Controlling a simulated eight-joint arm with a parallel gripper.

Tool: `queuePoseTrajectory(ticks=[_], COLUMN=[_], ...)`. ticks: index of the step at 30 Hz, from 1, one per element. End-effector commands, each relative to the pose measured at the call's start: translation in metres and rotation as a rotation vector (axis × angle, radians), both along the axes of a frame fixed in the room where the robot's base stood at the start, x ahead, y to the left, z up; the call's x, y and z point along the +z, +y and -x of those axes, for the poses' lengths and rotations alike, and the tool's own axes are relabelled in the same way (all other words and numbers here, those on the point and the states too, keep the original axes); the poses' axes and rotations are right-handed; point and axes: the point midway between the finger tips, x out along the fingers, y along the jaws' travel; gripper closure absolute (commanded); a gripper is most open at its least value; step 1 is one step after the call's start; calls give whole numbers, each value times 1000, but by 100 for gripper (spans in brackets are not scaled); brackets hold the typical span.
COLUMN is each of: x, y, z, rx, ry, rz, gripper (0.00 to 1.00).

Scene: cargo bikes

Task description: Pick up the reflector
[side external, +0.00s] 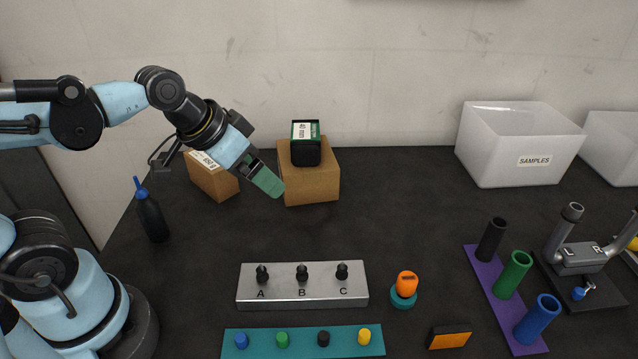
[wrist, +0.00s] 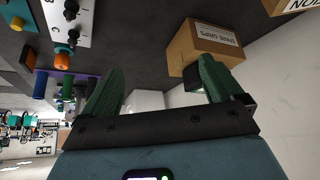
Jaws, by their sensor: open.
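The reflector (side external: 449,337) is a small orange rectangle in a black frame. It lies on the dark table near the front edge of the side view, right of the teal strip. My gripper (side external: 268,182) is high over the back left of the table, in front of the cardboard boxes and far from the reflector. In the wrist view its green fingers (wrist: 161,76) are spread apart with nothing between them.
A metal block (side external: 302,286) with three black knobs and a teal strip (side external: 303,342) with coloured pegs lie left of the reflector. An orange-topped piece (side external: 405,285) stands behind it. A purple strip (side external: 483,263) with tubes lies right. A cardboard box (side external: 312,184) stands near my gripper.

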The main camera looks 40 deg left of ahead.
Motion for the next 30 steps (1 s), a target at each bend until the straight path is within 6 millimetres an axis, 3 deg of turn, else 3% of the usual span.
queuePoseTrajectory(ticks=[6, 14, 21, 30], x=[11, 11, -1, -30], y=[-46, -106, -163, -229], z=[-32, -66, -91, -106], rx=[-292, -677, -1053, -1526], ry=[96, 154, 138, 15], rz=[33, 102, 195, 347], gripper=[6, 6, 6, 6])
